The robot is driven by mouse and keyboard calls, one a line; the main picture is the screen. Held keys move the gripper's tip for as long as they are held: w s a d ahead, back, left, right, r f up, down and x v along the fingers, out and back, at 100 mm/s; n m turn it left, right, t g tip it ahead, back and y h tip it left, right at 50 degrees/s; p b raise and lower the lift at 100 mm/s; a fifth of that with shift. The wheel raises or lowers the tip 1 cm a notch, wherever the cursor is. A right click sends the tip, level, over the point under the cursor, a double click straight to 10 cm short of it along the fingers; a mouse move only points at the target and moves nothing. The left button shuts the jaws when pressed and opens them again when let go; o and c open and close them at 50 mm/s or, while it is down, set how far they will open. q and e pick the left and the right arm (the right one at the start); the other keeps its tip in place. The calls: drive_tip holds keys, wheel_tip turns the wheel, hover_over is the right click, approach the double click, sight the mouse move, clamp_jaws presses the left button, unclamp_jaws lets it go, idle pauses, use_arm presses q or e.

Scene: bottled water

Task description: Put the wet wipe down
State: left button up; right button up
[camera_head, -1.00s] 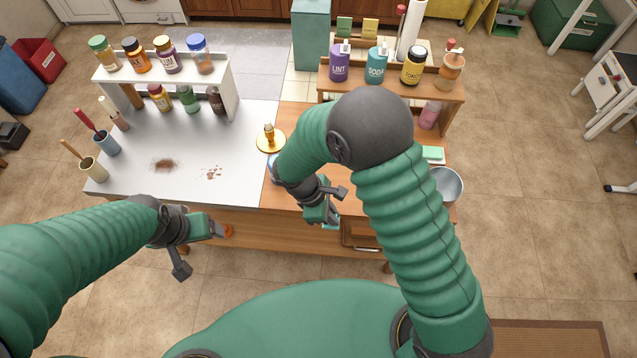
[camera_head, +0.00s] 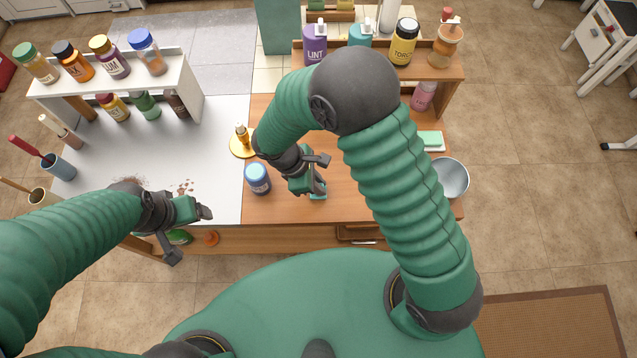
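My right gripper (camera_head: 317,186) is above the front of the wooden worktop (camera_head: 340,200). A small pale-blue piece, apparently the wet wipe (camera_head: 319,192), is at its fingertips, mostly hidden by the gripper, and moves with it. I cannot tell whether the wipe touches the wood. A blue-lidded canister (camera_head: 257,178) stands upright just left of this gripper. My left gripper (camera_head: 204,212) is over the front of the white worktop (camera_head: 222,150), with no object visible in it; its finger opening is unclear.
Brown spots (camera_head: 185,187) lie on the white worktop. A gold-coloured stand (camera_head: 242,142) is behind the canister. A sponge (camera_head: 431,139) and a metal bowl (camera_head: 451,178) are at the right. Bottle racks line the back. Bare wood lies around my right gripper.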

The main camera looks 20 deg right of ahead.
drive_tip(key=shift+o, duration=1.6)
drive_tip(key=shift+a, duration=0.25)
drive_tip(key=shift+s+a+r, duration=0.15)
drive_tip(key=shift+a+r, duration=0.05)
drive_tip(key=shift+a, duration=0.25)
drive_tip(key=v, duration=1.1)
drive_tip(key=s+d+r+m+t+y, duration=0.1)
drive_tip(key=s+d+m+t+y, duration=0.3)
drive_tip(key=d+m, duration=0.9)
drive_tip(key=shift+s+d+m, duration=0.25)
drive_tip(key=shift+s+m, duration=0.2)
drive_tip(key=shift+m, duration=0.45)
